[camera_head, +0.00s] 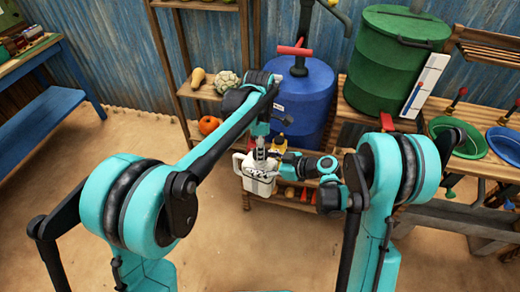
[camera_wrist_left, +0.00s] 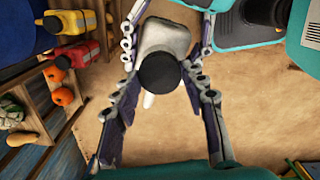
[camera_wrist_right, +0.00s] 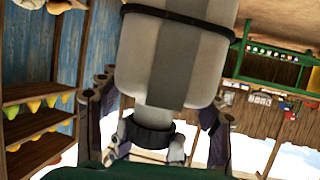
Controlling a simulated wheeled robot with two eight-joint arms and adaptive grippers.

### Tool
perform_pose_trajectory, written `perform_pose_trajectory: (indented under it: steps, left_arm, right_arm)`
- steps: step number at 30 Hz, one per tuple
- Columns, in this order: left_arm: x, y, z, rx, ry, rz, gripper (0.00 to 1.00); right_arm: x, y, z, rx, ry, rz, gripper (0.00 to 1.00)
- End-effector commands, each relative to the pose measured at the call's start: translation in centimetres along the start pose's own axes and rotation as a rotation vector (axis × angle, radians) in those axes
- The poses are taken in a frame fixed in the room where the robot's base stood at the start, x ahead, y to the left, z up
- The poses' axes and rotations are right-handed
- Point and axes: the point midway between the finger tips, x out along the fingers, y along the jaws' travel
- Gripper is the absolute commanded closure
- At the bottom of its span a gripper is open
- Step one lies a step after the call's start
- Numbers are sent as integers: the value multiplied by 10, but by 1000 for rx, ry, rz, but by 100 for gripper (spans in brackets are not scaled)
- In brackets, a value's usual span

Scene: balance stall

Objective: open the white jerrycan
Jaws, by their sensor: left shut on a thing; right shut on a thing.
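The white jerrycan (camera_head: 260,184) is held up in front of the shelf, between my two grippers. It shows in the left wrist view (camera_wrist_left: 168,38) with a round black cap (camera_wrist_left: 160,72). In the right wrist view its pale body (camera_wrist_right: 172,65) fills the middle, with a dark cap (camera_wrist_right: 152,138) at the lower end. My left gripper (camera_head: 260,152) comes from above, its fingers closed on the cap. My right gripper (camera_head: 280,165) is shut on the can's body from the right. The exact finger contacts are partly hidden.
Behind stand a blue barrel (camera_head: 304,100) with a red-handled tap and a green barrel (camera_head: 385,70). Shelves hold vegetables, such as an orange pumpkin (camera_head: 208,124). Green and blue bowls stand at the right. The sandy floor in front is clear.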

Motion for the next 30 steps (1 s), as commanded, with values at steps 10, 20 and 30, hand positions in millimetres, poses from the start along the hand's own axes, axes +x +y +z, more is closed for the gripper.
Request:
perform_pose_trajectory:
  steps: [10, 20, 30]
  left_arm:
    - [-13, -2, 3, 3, -4, -4, 92]
    - [-18, -1, 1, 1, -2, -1, 92]
    - [-40, 0, 2, 1, -1, -1, 92]
  right_arm:
    - [1, 0, 0, -1, -2, -1, 100]
    - [0, 0, 0, 0, -1, 0, 100]
    - [0, 0, 0, 0, -1, 0, 100]
